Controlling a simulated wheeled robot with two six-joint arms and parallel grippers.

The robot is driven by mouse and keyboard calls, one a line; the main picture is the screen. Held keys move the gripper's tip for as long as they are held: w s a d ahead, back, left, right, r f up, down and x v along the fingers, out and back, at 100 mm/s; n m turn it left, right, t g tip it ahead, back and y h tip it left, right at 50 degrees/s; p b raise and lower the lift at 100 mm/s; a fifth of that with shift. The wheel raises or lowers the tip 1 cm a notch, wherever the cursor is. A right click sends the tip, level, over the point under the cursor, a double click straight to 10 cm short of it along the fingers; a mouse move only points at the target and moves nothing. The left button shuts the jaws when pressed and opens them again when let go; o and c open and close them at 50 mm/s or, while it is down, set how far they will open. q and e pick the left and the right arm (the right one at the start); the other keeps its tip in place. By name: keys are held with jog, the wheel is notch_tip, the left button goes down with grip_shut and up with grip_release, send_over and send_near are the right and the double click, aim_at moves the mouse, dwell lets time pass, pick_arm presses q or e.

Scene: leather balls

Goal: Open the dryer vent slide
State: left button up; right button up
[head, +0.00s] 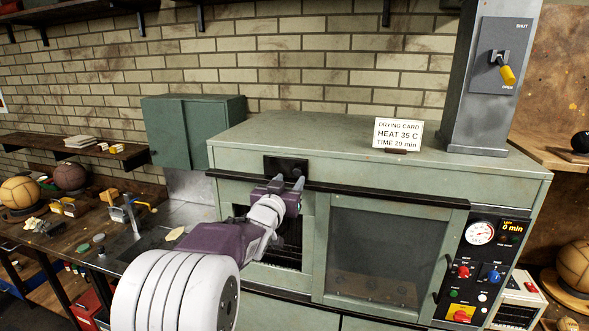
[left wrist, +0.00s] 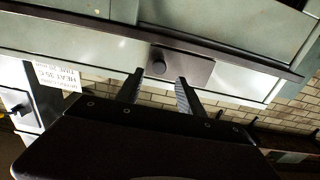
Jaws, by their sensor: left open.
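A dark slide plate (head: 285,164) is set in the upper front of the green dryer (head: 330,135). In the left wrist view the plate (left wrist: 196,70) carries a round black knob (left wrist: 158,68). My left gripper (head: 287,182) is open and empty in front of the plate. In the left wrist view its fingertips (left wrist: 158,78) lie apart, one to each side of the knob in the picture; I cannot tell the remaining depth. In the head view the gripper hides part of the plate's lower edge and knob. My right gripper is in neither view.
A dark rail (head: 390,193) runs along the dryer's front edge. A drying card (head: 398,134) stands on top. A duct (head: 462,125) at the right has a yellow-handled lever (head: 507,75) marked SHUT and OPEN. A control panel (head: 482,265) is at lower right.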

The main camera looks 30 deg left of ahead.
aim_at(296, 172)
pick_arm(q)
jog(key=p+x, duration=0.1)
jog(key=x, duration=0.3)
jog(key=shift+w+p, duration=0.3)
jog(key=shift+p, duration=0.1)
jog(key=shift+w+d, duration=0.15)
jog(key=shift+w, duration=0.2)
jog(key=shift+s, duration=0.1)
jog(key=shift+s, duration=0.1)
grip_shut()
dwell(0.5)
